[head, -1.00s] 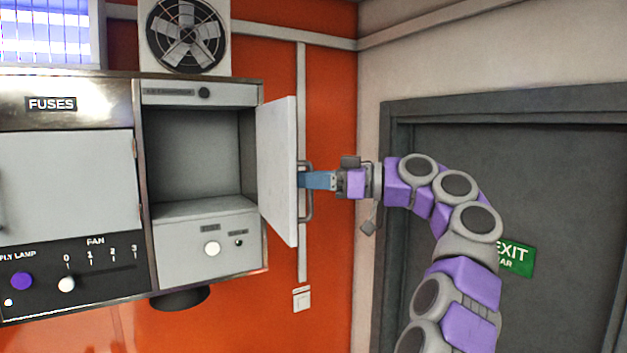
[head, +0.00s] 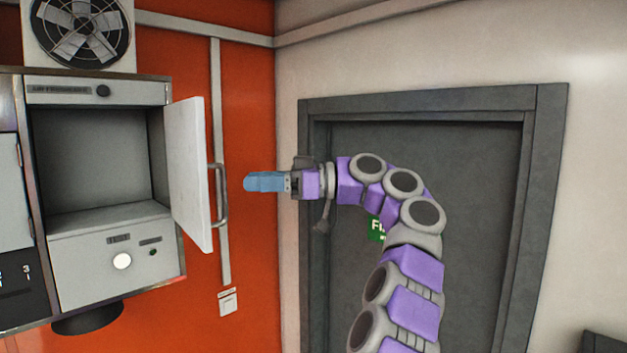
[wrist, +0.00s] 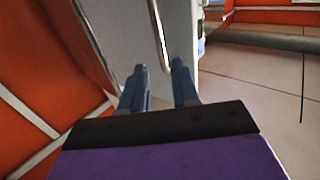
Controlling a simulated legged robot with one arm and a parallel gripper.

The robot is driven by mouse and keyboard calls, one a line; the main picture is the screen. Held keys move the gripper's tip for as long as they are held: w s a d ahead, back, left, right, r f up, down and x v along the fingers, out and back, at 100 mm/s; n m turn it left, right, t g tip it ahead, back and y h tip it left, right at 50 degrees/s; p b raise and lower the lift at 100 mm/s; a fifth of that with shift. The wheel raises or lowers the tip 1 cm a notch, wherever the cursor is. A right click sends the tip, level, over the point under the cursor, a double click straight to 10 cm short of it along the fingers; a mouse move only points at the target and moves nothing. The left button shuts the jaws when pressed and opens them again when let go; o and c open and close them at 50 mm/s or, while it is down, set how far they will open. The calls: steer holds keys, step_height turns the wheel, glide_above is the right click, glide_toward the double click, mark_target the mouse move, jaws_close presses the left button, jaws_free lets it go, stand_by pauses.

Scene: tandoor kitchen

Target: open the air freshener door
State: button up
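The air freshener door (head: 187,172) is a white panel swung wide open on the right side of its grey compartment (head: 100,160), whose inside looks empty. Its metal handle (head: 219,195) is on the door's outer face. My gripper (head: 250,182) is to the right of the handle, with a gap between them. In the wrist view the blue fingers (wrist: 158,80) are spread apart with nothing between them. The door (wrist: 130,35) and handle (wrist: 158,35) show beyond the fingertips there.
A fuse cabinet (head: 10,190) adjoins the compartment on the left, and a fan (head: 80,30) is above. A small white switch (head: 228,301) is on the orange wall. A grey-framed door (head: 440,170) stands behind my arm.

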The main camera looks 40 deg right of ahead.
steer(key=v, duration=1)
steer(key=shift+d, duration=0.35)
stand_by(0.4)
steer(key=shift+s, duration=0.1)
